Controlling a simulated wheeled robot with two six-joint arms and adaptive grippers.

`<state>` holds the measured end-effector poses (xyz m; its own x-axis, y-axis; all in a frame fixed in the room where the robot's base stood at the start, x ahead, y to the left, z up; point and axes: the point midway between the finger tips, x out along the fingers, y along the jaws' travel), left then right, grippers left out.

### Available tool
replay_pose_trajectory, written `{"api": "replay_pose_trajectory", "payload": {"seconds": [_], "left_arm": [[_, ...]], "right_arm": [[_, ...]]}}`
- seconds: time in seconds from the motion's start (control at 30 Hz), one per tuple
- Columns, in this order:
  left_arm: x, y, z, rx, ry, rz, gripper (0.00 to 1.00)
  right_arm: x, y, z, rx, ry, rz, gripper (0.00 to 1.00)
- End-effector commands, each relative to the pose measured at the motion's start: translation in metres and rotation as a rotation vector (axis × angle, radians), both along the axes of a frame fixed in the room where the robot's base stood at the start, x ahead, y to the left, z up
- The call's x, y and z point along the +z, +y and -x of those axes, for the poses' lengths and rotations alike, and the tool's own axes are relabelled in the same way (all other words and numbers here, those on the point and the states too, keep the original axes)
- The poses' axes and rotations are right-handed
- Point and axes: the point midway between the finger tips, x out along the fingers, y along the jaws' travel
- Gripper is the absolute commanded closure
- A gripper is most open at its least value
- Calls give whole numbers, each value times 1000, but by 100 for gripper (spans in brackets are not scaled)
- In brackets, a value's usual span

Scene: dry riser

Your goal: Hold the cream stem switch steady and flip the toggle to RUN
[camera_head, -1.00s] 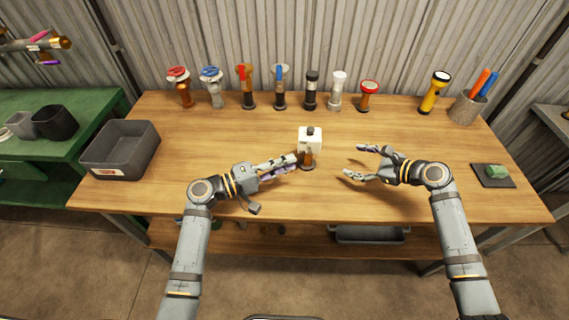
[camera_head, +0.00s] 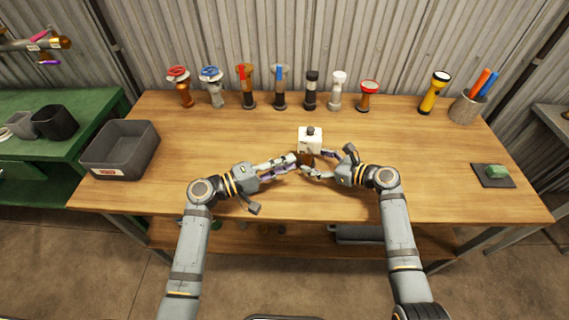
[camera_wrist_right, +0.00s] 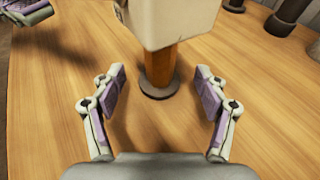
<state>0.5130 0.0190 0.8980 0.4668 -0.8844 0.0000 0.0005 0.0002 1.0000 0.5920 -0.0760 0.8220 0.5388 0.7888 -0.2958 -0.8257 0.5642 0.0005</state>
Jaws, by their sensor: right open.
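The cream stem switch (camera_head: 304,145) stands upright near the middle of the table, a cream block with a dark knob on top over a brown stem. In the right wrist view its block (camera_wrist_right: 165,22) is cut off at the top, and the stem (camera_wrist_right: 162,62) rises from a round dark base. My right gripper (camera_head: 313,161) is open, and the stem stands between and just beyond its fingertips, with no contact visible. My left gripper (camera_head: 294,163) is at the left of the stem; its finger gap is unclear. The toggle's markings are too small to read.
Several valve-like fittings (camera_head: 280,88) line the table's back edge. A grey bin (camera_head: 120,150) is at the left; a yellow flashlight (camera_head: 434,92) and a cup with handles (camera_head: 468,106) are at the back right. A dark pad (camera_head: 493,176) with a green block lies right. The table's right middle is clear.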

Motion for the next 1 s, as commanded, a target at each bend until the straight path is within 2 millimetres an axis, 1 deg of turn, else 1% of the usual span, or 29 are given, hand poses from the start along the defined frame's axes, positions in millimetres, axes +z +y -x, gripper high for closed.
{"api": "replay_pose_trajectory", "payload": {"seconds": [0.03, 0.2, 0.53, 0.9, 0.97, 1.0], "left_arm": [[0, 0, 0, 0, 0, 0, 82], [0, 0, 0, 0, 0, 0, 82], [0, 0, 0, 0, 0, 0, 82], [0, 0, 0, 0, 0, 0, 82], [0, 0, 0, 0, 0, 0, 82], [0, 0, 0, 0, 0, 0, 82]], "right_arm": [[-1, 6, -3, 0, 1, -3, 26], [-5, 15, -10, 0, 0, -1, 26], [-7, 17, -12, -1, 0, 0, 26], [-7, 17, -12, -1, 0, 0, 76], [-7, 17, -12, -1, 0, 0, 85], [-7, 17, -12, -1, 0, 0, 86]]}}
